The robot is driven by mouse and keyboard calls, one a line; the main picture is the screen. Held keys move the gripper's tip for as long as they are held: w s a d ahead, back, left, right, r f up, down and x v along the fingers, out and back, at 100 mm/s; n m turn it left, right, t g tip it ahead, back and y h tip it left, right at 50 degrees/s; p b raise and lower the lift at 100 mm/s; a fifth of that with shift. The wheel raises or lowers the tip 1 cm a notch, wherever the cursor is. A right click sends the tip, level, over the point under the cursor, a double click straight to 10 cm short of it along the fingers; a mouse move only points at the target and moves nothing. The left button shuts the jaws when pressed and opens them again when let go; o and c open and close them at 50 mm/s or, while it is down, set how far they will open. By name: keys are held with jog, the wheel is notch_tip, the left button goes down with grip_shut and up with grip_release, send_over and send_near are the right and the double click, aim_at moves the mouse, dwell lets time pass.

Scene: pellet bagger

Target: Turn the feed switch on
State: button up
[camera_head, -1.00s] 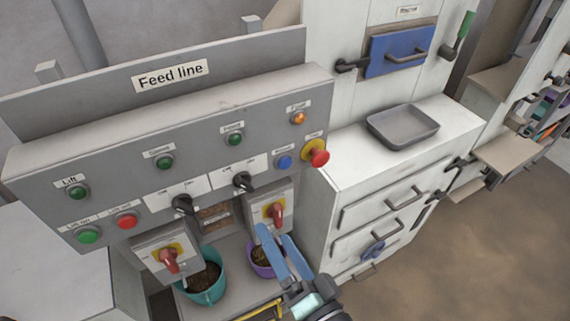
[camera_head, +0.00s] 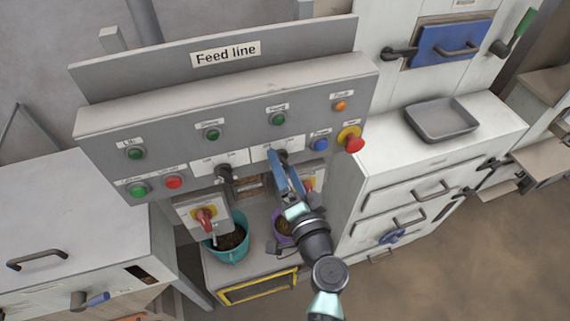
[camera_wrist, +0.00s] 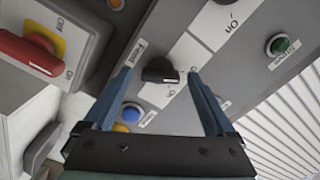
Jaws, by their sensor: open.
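The grey feed line panel (camera_head: 250,100) carries two black rotary switches, a left one (camera_head: 226,174) and a right one (camera_head: 283,156), each on a white plate. The small lettering is too blurred in the head view to tell which is labelled feed. My gripper (camera_head: 280,167) is open at the right switch and partly hides it. Contact with the knob cannot be told.
A blue button (camera_head: 320,144) and a red mushroom button (camera_head: 354,142) sit right of the switch. Red-handled switches (camera_head: 205,218) project below the panel. A teal pot (camera_head: 230,245) and a purple pot (camera_head: 280,232) stand below. A white cabinet (camera_head: 400,185) with a grey tray (camera_head: 440,122) is right.

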jog(key=c, duration=1.4)
jog(key=shift+m, duration=0.3)
jog(key=m+b, duration=0.1)
jog(key=m, duration=1)
jog(key=shift+m, duration=0.3)
jog(key=o, duration=1.4)
jog(key=shift+p, duration=0.3)
